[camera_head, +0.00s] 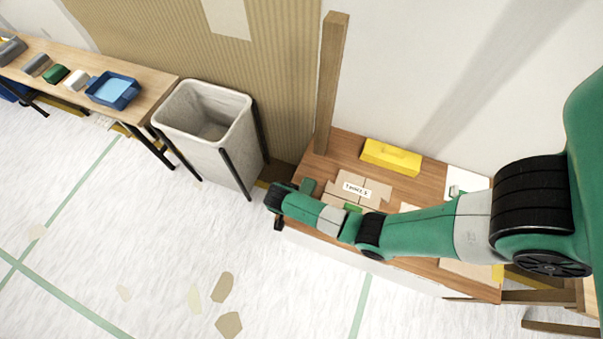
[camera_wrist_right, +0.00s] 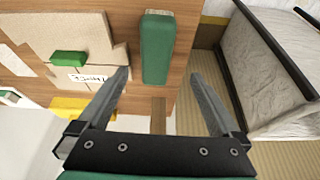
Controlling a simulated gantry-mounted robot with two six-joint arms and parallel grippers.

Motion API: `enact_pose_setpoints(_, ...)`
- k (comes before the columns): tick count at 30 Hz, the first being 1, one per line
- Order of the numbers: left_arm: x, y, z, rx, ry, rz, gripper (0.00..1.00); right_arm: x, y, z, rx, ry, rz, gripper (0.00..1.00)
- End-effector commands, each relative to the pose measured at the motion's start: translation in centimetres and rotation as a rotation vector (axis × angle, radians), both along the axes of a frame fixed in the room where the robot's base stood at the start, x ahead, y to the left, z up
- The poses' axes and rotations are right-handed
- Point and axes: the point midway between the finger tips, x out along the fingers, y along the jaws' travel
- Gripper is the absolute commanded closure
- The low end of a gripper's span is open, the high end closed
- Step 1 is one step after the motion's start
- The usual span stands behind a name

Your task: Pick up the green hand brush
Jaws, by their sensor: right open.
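A long green block, which looks like the green hand brush (camera_wrist_right: 157,48), lies on the wooden table near its edge in the right wrist view. My right gripper (camera_wrist_right: 159,77) is open, with one finger on each side of the brush's line and nothing visibly held. In the head view my right wrist hides most of the gripper. My left gripper is not in view.
A labelled cardboard box (camera_head: 375,192) with a small green piece (camera_wrist_right: 70,58) stands beside the brush. A yellow block (camera_head: 391,157) and a wooden post (camera_head: 331,85) are at the table's back. A lined bin (camera_head: 205,125) stands left of the table.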

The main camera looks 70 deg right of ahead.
Motion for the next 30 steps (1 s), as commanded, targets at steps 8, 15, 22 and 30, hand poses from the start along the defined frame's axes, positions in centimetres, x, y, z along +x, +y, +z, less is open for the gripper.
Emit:
enact_pose_setpoints(8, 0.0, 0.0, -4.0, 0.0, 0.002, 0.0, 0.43, -0.3, -1.9, -5.2, 0.0, 0.001, -0.002, 0.0)
enact_pose_setpoints(15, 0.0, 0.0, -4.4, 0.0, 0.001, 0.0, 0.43, -0.3, -2.5, -5.8, -0.001, 0.001, -0.001, 0.0)
enact_pose_setpoints(22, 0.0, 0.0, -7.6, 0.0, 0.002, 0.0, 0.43, -1.0, -4.3, -9.3, -0.001, 0.0, -0.002, 0.0)
enact_pose_setpoints(30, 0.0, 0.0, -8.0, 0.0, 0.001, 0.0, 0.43, -1.0, -4.8, -10.0, 0.0, 0.0, 0.0, 0.0)
